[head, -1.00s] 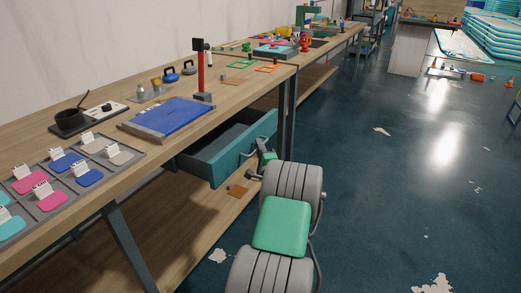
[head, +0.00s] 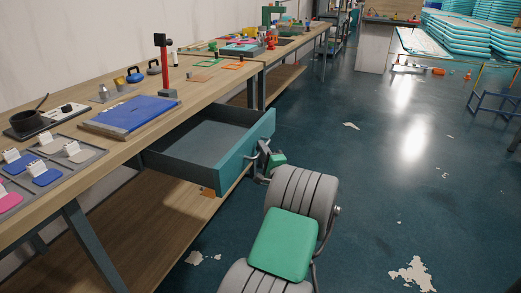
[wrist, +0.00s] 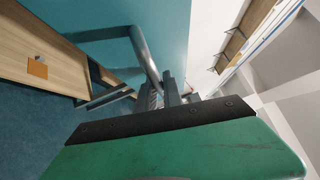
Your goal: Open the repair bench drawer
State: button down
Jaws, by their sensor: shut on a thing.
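The teal drawer (head: 232,160) of the wooden repair bench (head: 135,88) is pulled well out, and its grey inside looks empty. My gripper (head: 261,160) is at the drawer's front face, shut on the drawer's handle. In the wrist view the bar handle (wrist: 144,52) runs from the teal front (wrist: 185,35) to my gripper's fingers (wrist: 165,92). The exact grip on the bar is partly hidden behind my gripper's own body.
A lower shelf (head: 150,230) runs under the drawer. The floor to the right is mostly clear.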

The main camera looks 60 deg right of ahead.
jog(key=c, duration=1.8)
grip_release()
jog(key=shift+s+d, duration=0.15)
jog(key=shift+d, duration=0.1)
jog(key=shift+o, duration=0.2)
jog(key=shift+a, duration=0.1)
jog(key=v, duration=0.7)
jog(key=shift+s+a+p, duration=0.2)
jog(key=shift+s+p, duration=0.05)
jog(key=shift+p, duration=0.05)
